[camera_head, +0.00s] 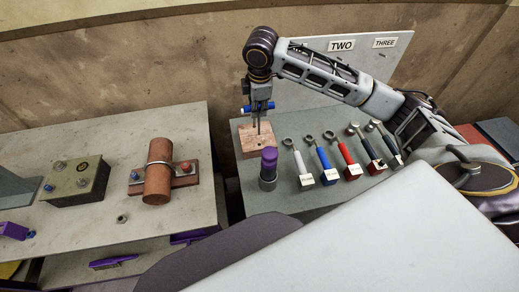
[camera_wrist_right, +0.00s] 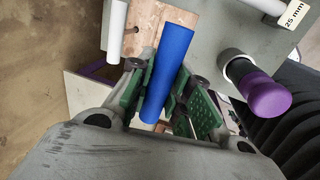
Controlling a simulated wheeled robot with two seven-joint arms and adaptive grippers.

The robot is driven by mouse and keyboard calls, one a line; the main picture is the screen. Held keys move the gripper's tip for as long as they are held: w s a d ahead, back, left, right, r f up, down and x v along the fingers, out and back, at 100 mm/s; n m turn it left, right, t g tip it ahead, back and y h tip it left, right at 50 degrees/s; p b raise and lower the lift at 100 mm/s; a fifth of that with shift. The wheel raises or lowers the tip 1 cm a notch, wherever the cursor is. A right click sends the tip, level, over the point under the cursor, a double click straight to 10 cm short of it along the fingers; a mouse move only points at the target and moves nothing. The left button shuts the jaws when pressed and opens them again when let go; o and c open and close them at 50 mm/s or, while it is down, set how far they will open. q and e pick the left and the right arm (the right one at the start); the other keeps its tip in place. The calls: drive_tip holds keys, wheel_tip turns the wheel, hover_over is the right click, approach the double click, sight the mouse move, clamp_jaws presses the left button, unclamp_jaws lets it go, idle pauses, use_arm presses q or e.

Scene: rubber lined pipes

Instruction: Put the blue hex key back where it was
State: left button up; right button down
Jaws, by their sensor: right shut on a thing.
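The blue hex key (camera_wrist_right: 168,70) has a thick blue handle, which lies between the green-padded fingers of my right gripper (camera_wrist_right: 160,92). The wooden block (camera_wrist_right: 172,18) also shows beyond the handle in the wrist view. My left gripper is out of view.
A white handle (camera_wrist_right: 117,32) is beside the block. A purple-capped cylinder (camera_head: 268,168) stands in front of it. Several ring-ended tools with coloured handles (camera_head: 326,163) lie to the right. A board labelled TWO and THREE (camera_head: 385,58) stands behind. A clamped brown pipe (camera_head: 158,172) is on the left table.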

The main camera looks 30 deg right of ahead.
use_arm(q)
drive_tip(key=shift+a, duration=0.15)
use_arm(e)
drive_tip(key=shift+f, duration=0.9)
wheel_tip(320, 180, down, 7)
drive_tip(key=shift+p, duration=0.85)
drive_tip(key=shift+f, duration=0.35)
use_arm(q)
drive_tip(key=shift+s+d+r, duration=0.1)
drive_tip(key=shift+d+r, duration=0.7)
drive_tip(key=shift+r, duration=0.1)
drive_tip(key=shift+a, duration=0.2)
use_arm(e)
drive_tip(key=shift+f, duration=0.1)
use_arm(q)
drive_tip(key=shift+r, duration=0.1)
use_arm(e)
drive_tip(key=shift+f, duration=0.1)
drive_tip(key=c, duration=1.3)
unclamp_jaws()
